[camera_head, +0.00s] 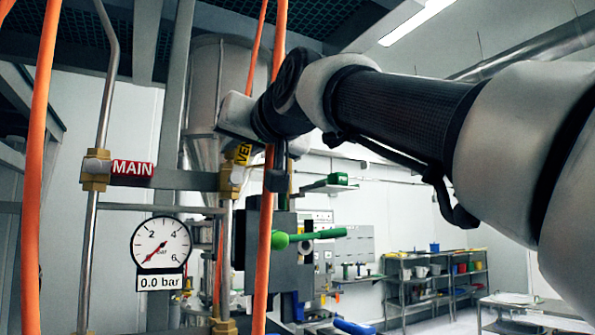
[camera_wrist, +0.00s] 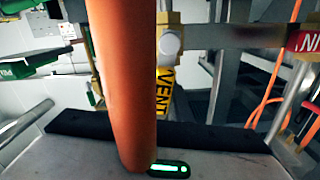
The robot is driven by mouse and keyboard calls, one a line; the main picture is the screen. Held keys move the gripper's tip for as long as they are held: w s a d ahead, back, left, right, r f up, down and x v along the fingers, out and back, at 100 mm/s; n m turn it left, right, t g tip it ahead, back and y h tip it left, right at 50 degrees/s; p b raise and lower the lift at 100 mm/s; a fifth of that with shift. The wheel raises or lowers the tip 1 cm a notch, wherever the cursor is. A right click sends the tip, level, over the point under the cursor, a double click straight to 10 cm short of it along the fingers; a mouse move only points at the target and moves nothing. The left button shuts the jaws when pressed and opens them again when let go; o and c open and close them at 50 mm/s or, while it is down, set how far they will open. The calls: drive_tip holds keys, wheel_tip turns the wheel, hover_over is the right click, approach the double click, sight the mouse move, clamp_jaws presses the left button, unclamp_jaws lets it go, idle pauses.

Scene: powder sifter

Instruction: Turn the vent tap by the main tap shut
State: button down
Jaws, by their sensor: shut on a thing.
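The vent tap's yellow lever, marked VENT (camera_head: 243,153), slopes up and right from its brass body (camera_head: 232,183). In the wrist view the lever (camera_wrist: 164,92) runs down to the dark edge of my gripper (camera_wrist: 157,128). My gripper (camera_head: 247,137) is shut on the lever's upper end; the fingertips are largely hidden. The main tap (camera_head: 95,172) is on the left, its red MAIN lever (camera_head: 132,169) lying level across the pipe; part of it shows at right in the wrist view (camera_wrist: 305,42).
An orange hose (camera_head: 265,240) hangs in front of my gripper and crosses the wrist view (camera_wrist: 122,80). Another orange hose (camera_head: 38,140) hangs at far left. A gauge (camera_head: 160,243) reads 0.0 bar. A green lever (camera_head: 305,236) juts right below. Shelves (camera_head: 435,280) stand far back right.

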drive_tip(key=w+d+f+m, duration=0.2)
drive_tip(key=d+f+m, duration=0.2)
drive_tip(key=m, duration=1.1)
drive_tip(key=shift+w+f+m+b, duration=0.3)
drive_tip(key=shift+f+m+b, duration=0.1)
drive_tip(key=shift+f, duration=0.65)
drive_tip(key=shift+d, duration=0.1)
drive_tip(key=c, duration=1.6)
unclamp_jaws()
drive_tip(key=shift+c, duration=0.2)
drive_tip(key=b+v, duration=0.2)
drive_tip(key=v, duration=1.5)
drive_tip(key=shift+d+b, duration=0.2)
drive_tip(key=shift+b, duration=0.1)
